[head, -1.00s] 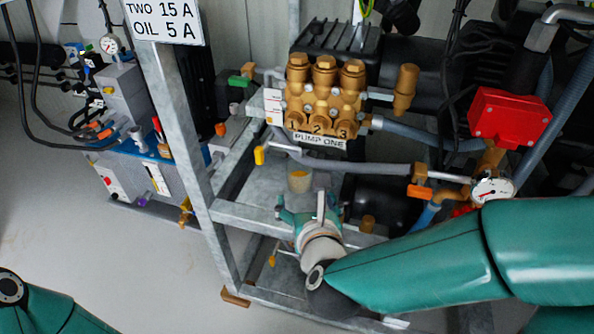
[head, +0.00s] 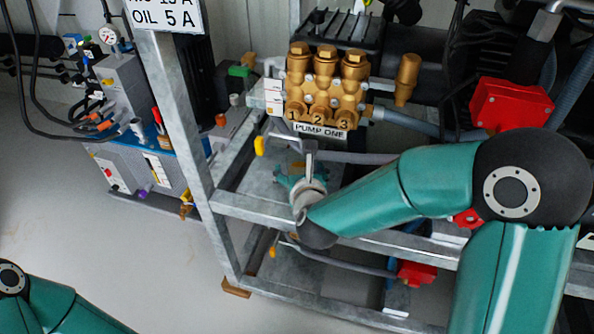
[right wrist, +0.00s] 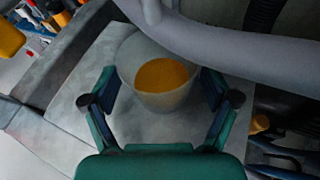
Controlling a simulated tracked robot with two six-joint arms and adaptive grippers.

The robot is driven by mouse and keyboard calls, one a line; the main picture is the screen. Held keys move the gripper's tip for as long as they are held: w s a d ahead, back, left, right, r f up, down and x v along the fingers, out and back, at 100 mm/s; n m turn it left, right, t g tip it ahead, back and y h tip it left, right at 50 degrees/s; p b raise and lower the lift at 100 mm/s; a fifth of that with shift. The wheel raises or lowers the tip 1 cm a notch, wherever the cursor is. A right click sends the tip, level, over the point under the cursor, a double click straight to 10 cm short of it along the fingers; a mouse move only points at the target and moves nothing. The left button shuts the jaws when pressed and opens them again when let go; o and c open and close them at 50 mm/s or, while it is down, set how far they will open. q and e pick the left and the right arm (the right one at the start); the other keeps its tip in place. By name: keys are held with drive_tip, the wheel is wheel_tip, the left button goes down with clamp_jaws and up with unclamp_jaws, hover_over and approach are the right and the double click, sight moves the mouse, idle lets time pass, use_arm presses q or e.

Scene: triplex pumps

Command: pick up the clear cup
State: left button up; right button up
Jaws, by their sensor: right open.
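The clear cup (right wrist: 160,98) shows in the right wrist view, holding an amber-orange liquid. It stands on a flat grey metal surface (right wrist: 75,100). My right gripper (right wrist: 158,84) is open, with one finger on each side of the cup. The cup is between the fingertips; I cannot tell whether either finger touches it. In the head view my right gripper (head: 303,178) is below the pump and mostly hides the cup. My left gripper is out of view; only a link of my left arm shows at the lower left.
A grey hose (right wrist: 215,45) runs close above and behind the cup, partly overlapping its top in the wrist view. Pump one (head: 325,85) is above, with a yellow-handled valve (head: 260,146) to the left.

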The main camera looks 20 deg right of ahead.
drive_tip(key=c, duration=1.3)
drive_tip(key=shift+r, duration=0.2)
